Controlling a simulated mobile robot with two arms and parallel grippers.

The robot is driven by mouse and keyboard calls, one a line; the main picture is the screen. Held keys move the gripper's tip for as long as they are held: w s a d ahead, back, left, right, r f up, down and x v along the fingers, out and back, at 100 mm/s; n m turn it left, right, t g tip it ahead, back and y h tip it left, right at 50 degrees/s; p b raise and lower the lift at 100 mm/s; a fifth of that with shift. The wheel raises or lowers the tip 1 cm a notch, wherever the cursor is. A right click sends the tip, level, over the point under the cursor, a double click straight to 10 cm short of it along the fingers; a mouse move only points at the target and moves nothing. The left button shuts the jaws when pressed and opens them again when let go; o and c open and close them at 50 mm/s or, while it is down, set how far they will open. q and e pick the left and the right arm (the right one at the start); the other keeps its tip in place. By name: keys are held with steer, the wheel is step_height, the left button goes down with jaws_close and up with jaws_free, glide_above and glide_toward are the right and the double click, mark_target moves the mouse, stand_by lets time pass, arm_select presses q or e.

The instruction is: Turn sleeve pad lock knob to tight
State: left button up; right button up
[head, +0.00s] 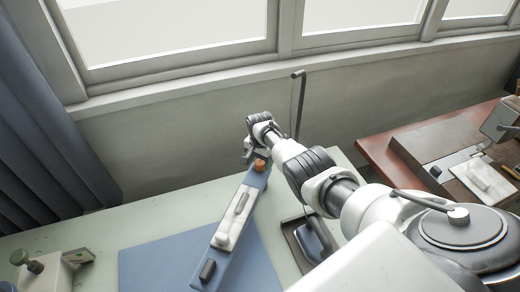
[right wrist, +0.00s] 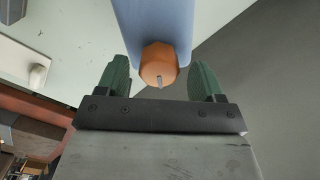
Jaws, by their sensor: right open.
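The orange knob (head: 260,165) sits at the far end of a long blue sleeve pad (head: 256,181) that runs diagonally across the table. In the right wrist view the knob (right wrist: 158,62) is faceted, with a short pale mark on its face pointing down in the picture. My right gripper (head: 251,153) is at that far end, close to the knob. In the right wrist view its two green fingers (right wrist: 159,72) are open, one on each side of the knob, with a visible gap on both sides. My left gripper is not in view.
A pale table (head: 100,236) carries a blue mat (head: 150,265) under the pad. A cream block with a green knob (head: 30,262) stands at the left. A thin dark post (head: 300,105) rises behind my gripper.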

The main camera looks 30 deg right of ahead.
mark_target(260, 162)
step_height(260, 162, up, 10)
steer(key=p, duration=0.1)
steer(key=shift+f, duration=0.2)
steer(key=shift+s, duration=0.1)
stand_by(0.4)
